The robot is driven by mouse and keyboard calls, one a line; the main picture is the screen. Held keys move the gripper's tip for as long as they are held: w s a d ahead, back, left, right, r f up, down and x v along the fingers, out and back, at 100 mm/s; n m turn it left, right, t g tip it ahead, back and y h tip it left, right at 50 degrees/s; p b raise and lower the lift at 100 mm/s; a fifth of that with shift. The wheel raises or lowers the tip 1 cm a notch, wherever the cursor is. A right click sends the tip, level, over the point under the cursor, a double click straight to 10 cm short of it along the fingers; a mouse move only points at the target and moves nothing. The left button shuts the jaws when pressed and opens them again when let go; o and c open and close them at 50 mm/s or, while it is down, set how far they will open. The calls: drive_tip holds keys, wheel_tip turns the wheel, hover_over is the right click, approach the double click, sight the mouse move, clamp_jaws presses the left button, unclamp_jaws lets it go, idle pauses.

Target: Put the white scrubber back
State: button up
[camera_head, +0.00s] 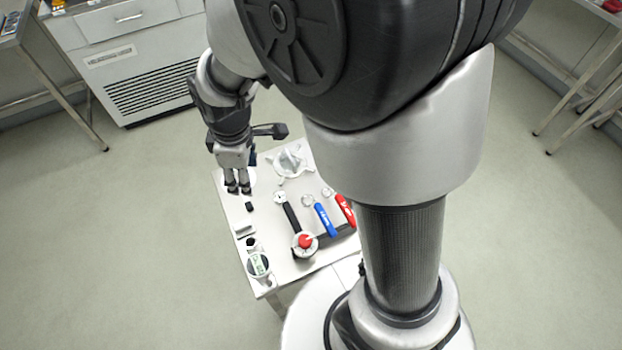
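My gripper (238,190) points down over the far left part of a small white table (282,225). Its dark fingertips are small in view, and I cannot tell whether they are apart or closed on anything. A white piece with a clear round middle (290,161) lies at the table's far end, right of my gripper. A pale rounded shape (252,178) shows just behind the fingers, partly hidden by them. I cannot tell for sure which of these, if either, is the white scrubber.
Black-handled (291,217), blue-handled (325,219) and red-handled (346,210) tools lie on the table. A red-knobbed round part (305,242) and a round gauge with a green display (258,265) are nearer. A cabinet (140,75) stands behind. My arm hides the table's right side.

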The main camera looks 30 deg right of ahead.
drive_tip(key=s+d+r+m+t, duration=0.1)
drive_tip(key=s+d+r+m, duration=0.3)
drive_tip(key=s+r+m, duration=0.2)
drive_tip(key=s+d+r+m+t, duration=0.2)
drive_tip(key=s+r+m, duration=0.4)
drive_tip(key=s+r, duration=0.3)
drive_tip(key=s+d, duration=0.1)
drive_tip(key=s, duration=0.1)
drive_tip(key=shift+s+d, duration=0.3)
drive_tip(key=shift+d, duration=0.1)
